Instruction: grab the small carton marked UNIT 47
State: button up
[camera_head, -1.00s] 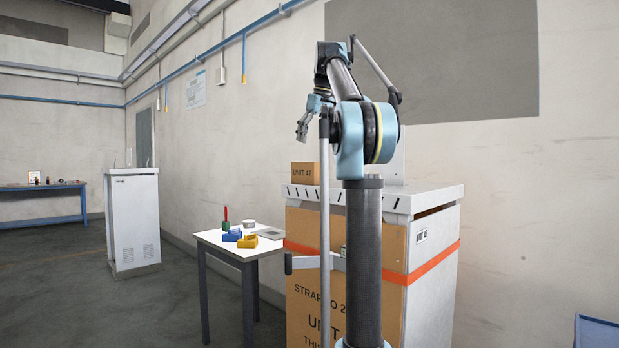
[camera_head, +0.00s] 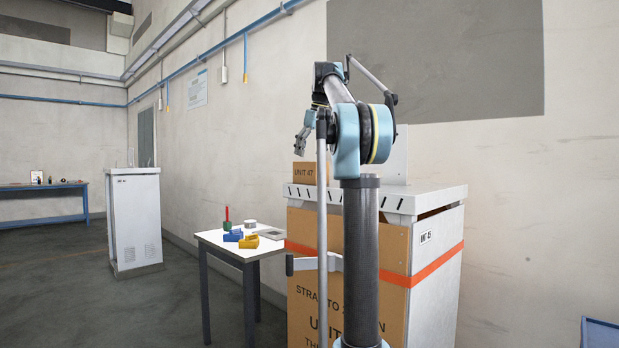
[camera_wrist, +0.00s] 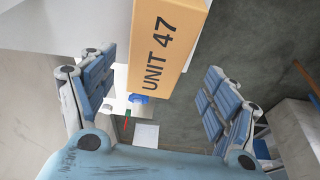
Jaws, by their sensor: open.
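The small carton marked UNIT 47 (camera_head: 303,173) is brown and stands on top of the white cabinet (camera_head: 433,199), at its left end. In the wrist view the carton (camera_wrist: 165,45) shows its label between the two fingers, towards the far end of the jaws. My gripper (camera_head: 301,143) is open and just above the carton in the head view; it also shows in the wrist view (camera_wrist: 155,95), with a blue-padded finger on each side. I cannot tell whether a finger touches the carton. My arm hides the carton's right side in the head view.
A large strapped carton (camera_head: 305,290) stands against the cabinet's front. A small white table (camera_head: 215,238) to the left holds blue and yellow parts (camera_head: 240,237). Another white cabinet (camera_head: 135,220) stands further left. The floor between is clear.

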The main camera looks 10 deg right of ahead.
aim_at(308, 175)
jog(key=x, duration=0.4)
jog(key=shift+f, duration=0.15)
jog(key=shift+d+x, duration=0.2)
jog(key=shift+x, duration=1.1)
jog(key=shift+d+x, duration=0.2)
jog(key=shift+x, duration=1.1)
jog(key=shift+s, duration=0.1)
jog(key=c, duration=1.5)
